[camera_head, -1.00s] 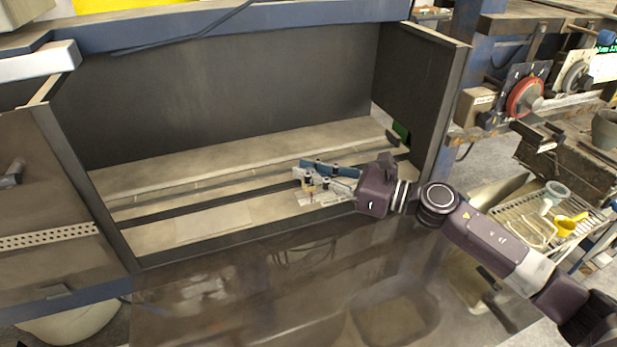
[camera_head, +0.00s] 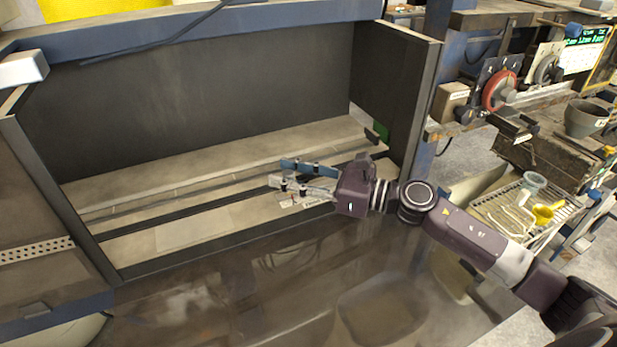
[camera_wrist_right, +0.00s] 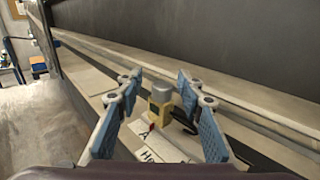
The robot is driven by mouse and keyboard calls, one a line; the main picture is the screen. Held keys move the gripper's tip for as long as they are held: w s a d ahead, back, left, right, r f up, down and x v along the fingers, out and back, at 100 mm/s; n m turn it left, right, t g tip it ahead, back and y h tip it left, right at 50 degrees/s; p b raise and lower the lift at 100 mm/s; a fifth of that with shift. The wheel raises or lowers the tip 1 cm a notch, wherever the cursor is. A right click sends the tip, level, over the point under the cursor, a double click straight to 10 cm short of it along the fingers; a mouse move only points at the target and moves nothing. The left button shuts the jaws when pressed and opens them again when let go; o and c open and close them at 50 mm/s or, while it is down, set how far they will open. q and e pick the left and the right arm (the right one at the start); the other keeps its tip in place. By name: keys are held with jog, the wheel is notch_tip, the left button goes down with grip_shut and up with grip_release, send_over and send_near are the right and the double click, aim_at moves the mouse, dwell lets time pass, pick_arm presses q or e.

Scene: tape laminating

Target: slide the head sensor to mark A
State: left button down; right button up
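The head sensor (camera_wrist_right: 161,98), a small block with a grey round top and a yellow lower part, stands between my right gripper's fingers in the right wrist view, with a visible gap on each side. My right gripper (camera_head: 275,172) is open above the rail (camera_head: 190,208) in the trough; its two blue-padded fingers (camera_wrist_right: 159,78) are spread. In the head view I cannot make out the sensor near the fingers. My left gripper is not in view.
A dark back wall (camera_head: 200,85) and a right end panel (camera_head: 400,85) enclose the trough. A shiny brown surface (camera_head: 230,300) lies in front. At the right are a red dial (camera_head: 498,91) and a wire rack (camera_head: 500,215). The trough left of my gripper is clear.

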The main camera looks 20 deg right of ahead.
jog(key=v, duration=1.1)
jog(key=shift+s+d, duration=0.2)
jog(key=shift+s, duration=0.1)
